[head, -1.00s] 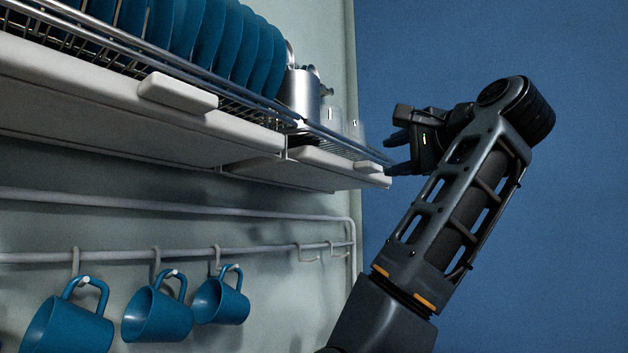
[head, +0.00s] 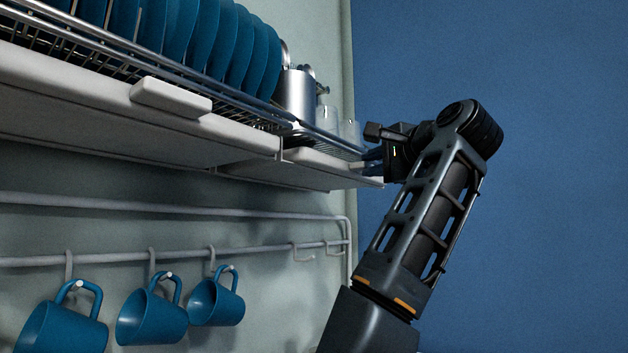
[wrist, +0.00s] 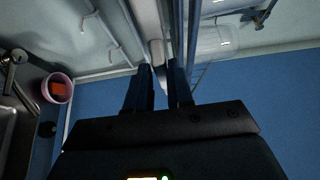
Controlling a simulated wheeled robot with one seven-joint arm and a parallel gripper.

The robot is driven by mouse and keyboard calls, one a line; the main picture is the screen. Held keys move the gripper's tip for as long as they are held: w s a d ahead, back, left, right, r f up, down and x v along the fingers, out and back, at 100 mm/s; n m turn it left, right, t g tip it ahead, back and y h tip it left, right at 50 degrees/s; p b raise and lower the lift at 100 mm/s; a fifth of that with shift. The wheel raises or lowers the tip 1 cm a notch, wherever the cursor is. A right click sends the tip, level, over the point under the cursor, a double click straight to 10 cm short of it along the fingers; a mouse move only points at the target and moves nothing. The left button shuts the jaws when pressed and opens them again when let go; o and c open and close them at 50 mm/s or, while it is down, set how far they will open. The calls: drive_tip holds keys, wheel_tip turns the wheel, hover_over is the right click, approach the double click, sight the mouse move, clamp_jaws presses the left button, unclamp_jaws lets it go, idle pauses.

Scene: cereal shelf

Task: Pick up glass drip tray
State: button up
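The glass drip tray (head: 310,172) is the shorter pale tray at the right end of the rack's underside, below the glasses. In the wrist view, the pale handle (wrist: 157,52) lies between the two fingertips of my gripper (wrist: 160,72). The tray is still under the rack.
A wire rack (head: 195,82) above holds blue plates (head: 225,45), a metal holder (head: 296,92) and glasses (head: 349,131). A longer tray (head: 100,110) sits left. Blue mugs (head: 152,317) hang from a rail (head: 130,254) below. A pink-rimmed container (wrist: 58,88) and a sink (wrist: 12,135) show in the wrist view.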

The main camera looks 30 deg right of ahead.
clamp_jaws()
drive_tip(key=shift+r+p, duration=0.3)
drive_tip(key=shift+p, duration=0.1)
idle(0.4)
